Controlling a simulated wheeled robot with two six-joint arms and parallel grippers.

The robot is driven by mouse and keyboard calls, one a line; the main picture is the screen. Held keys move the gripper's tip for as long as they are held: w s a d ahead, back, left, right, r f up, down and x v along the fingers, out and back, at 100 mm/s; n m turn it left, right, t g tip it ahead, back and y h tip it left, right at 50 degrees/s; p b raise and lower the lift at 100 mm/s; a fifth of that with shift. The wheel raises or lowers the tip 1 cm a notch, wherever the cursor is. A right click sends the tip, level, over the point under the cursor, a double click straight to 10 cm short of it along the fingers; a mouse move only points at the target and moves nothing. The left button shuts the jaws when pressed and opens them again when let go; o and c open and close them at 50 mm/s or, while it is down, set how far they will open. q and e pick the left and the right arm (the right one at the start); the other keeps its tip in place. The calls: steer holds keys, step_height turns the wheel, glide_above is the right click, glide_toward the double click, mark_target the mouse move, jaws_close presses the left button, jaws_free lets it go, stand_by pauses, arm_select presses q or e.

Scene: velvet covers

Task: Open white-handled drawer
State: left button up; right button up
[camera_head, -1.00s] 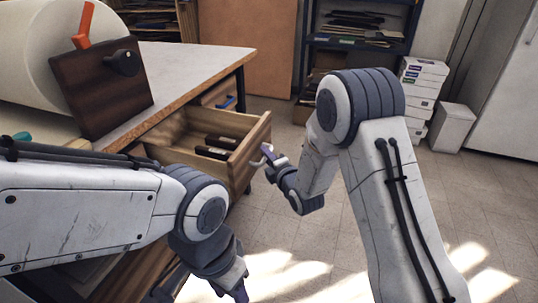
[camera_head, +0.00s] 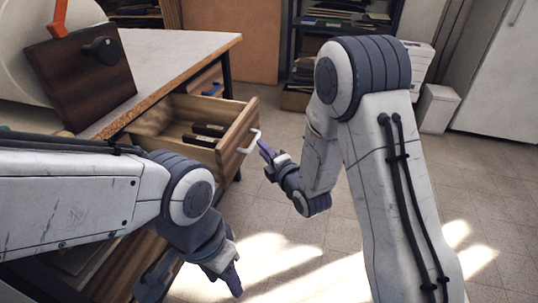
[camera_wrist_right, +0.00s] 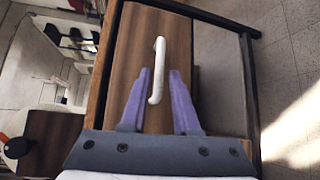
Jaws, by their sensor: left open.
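The wooden drawer (camera_head: 228,142) is pulled out from under the table, with dark items inside. Its white handle (camera_head: 250,141) is on the front panel and also shows in the right wrist view (camera_wrist_right: 158,62). My right gripper (camera_head: 264,150) is just right of the handle, with a small gap in the head view. In the right wrist view its purple fingers (camera_wrist_right: 160,75) are spread, with the handle's lower end lined up between them. My left gripper (camera_head: 233,280) hangs low in front of the table, open and empty, away from the drawer; its other finger is partly hidden.
A dark wooden board (camera_head: 85,85) stands on the table (camera_head: 185,50). A small white bin (camera_head: 437,108) and stacked boxes are at back right.

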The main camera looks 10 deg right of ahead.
steer(key=v, duration=0.4)
steer(key=shift+a, duration=0.1)
stand_by(0.3)
